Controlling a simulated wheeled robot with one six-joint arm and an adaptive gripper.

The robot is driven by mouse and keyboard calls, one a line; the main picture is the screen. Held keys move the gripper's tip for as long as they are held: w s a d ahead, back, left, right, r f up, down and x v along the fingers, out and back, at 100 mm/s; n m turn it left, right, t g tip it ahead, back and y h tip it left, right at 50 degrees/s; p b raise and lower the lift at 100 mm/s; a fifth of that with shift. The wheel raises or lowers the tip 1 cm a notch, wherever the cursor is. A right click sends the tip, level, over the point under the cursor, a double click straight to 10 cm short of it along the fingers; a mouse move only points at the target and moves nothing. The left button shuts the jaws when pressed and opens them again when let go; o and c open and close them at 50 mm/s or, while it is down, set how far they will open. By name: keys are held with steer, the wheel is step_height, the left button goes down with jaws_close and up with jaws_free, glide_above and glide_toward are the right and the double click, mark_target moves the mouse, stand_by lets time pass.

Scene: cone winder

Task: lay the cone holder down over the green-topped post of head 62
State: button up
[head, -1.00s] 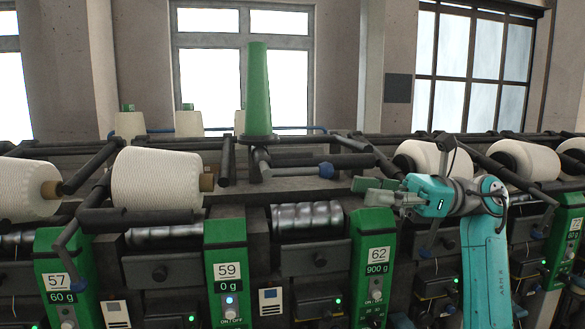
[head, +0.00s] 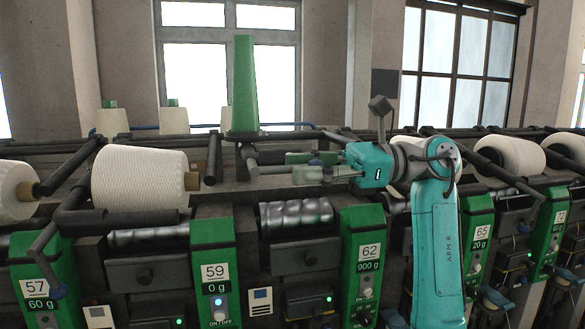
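The cone holder (head: 268,170) of head 62 is a dark bar with a blue end knob (head: 315,162). It stands raised, with a tall green tube (head: 245,85) upright at its left end. The green-topped post (head: 362,240), labelled 62 and 900 g, is below and to the right of the holder. My gripper (head: 308,167) points left at the knob end. Its fingers look apart, one behind and one in front of the knob, partly hiding the bar. Contact with the bar cannot be made out.
A white yarn cone (head: 140,178) sits to the left, above the post of head 59 (head: 213,260). More cones (head: 510,154) sit to the right behind my arm. A ribbed metal drum (head: 296,214) lies below the holder. Dark rails run along the back.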

steer(key=shift+s+a, duration=0.2)
steer(key=shift+a, duration=0.85)
jaws_close()
